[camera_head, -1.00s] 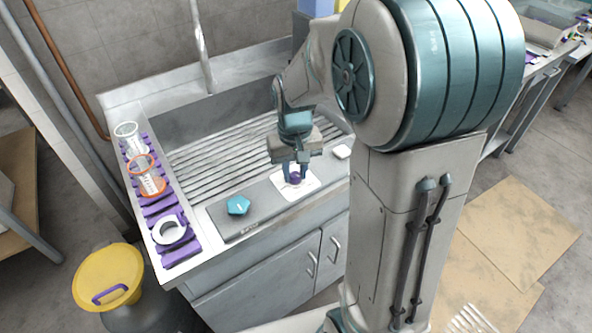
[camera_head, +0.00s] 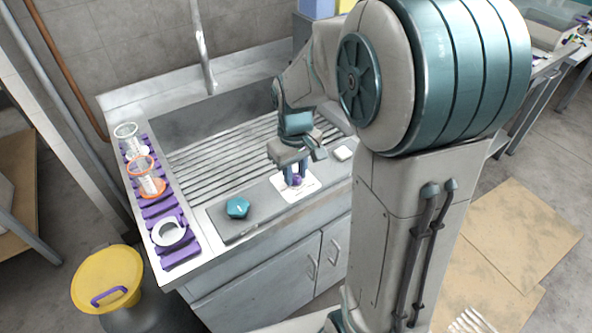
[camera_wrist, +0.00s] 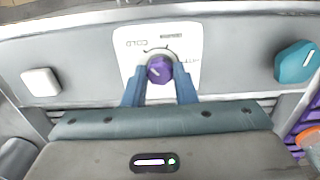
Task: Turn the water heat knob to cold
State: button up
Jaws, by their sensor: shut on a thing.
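The purple water heat knob (camera_wrist: 159,69) sits on a white dial plate (camera_wrist: 128,64) on the sink's front ledge. It also shows, partly covered by the fingers, in the head view (camera_head: 297,181). In the wrist view, the word COLD reads upside down at the plate's far left, and another marking, partly hidden, is at the right near my finger. A small pale pointer mark shows on the knob; its exact direction is hard to tell. My gripper (camera_wrist: 159,82) points down at the plate, its two blue fingers shut on either side of the knob.
A teal knob (camera_head: 238,207) stands left of the dial in the head view, and a white square button (camera_head: 343,153) stands right of it. The ribbed sink basin (camera_head: 215,155) lies behind. A purple rack (camera_head: 181,256) with cups lines the left counter; a yellow-lidded bin (camera_head: 107,278) stands below.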

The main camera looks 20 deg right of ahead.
aim_at(295, 176)
jog(key=o, duration=1)
notch_tip(295, 176, up, 14)
jog(key=shift+s+f, duration=0.1)
jog(key=s+f+m+t, duration=0.1)
jog(key=s+f+m, duration=0.1)
jog(key=s, duration=0.5)
jog(key=s+f+m+t, duration=0.1)
jog(key=s+f+m, duration=0.1)
jog(key=s+f, duration=0.2)
jog(key=s, duration=0.3)
jog(key=shift+d+f+t, duration=0.2)
jog(key=shift+f+t, duration=0.15)
jog(key=shift+t, duration=0.05)
